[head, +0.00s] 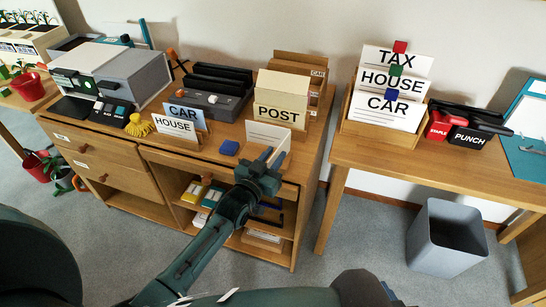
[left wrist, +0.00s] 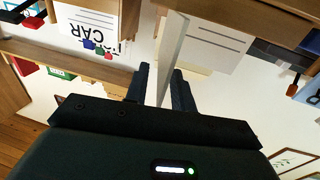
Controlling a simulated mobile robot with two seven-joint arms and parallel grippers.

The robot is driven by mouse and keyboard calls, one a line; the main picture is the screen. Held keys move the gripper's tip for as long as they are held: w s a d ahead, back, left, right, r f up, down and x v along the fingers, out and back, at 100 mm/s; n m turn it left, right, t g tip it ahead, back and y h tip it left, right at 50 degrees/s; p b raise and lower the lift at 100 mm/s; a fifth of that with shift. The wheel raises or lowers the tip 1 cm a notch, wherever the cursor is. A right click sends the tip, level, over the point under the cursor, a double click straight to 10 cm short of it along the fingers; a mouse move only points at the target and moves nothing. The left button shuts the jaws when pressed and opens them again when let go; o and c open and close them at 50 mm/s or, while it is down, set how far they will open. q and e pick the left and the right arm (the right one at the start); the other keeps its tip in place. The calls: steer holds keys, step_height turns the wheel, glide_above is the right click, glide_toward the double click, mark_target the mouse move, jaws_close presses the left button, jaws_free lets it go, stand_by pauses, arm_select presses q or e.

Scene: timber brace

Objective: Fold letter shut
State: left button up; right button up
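The letter (head: 266,136) is a white card with printed lines, standing near the desk's front right edge in the head view. Its lined panel (left wrist: 212,43) also shows in the left wrist view. A second panel, the flap (left wrist: 172,52), stands out at an angle, seen nearly edge-on. My left gripper (head: 271,157) is at the flap, with one finger on each side of it. In the left wrist view its fingers (left wrist: 161,88) are apart, with a visible gap beside the flap. My right gripper is not in view.
The POST box (head: 279,113), CAR and HOUSE cards (head: 176,127) and a blue pad (head: 229,148) are near the letter on the desk (head: 150,143). A rack with TAX, HOUSE and CAR cards (head: 388,106) stands on the right table (head: 410,156). A grey bin (head: 446,238) stands below.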

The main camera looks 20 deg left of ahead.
arm_select(q)
jaws_close()
stand_by(1.4)
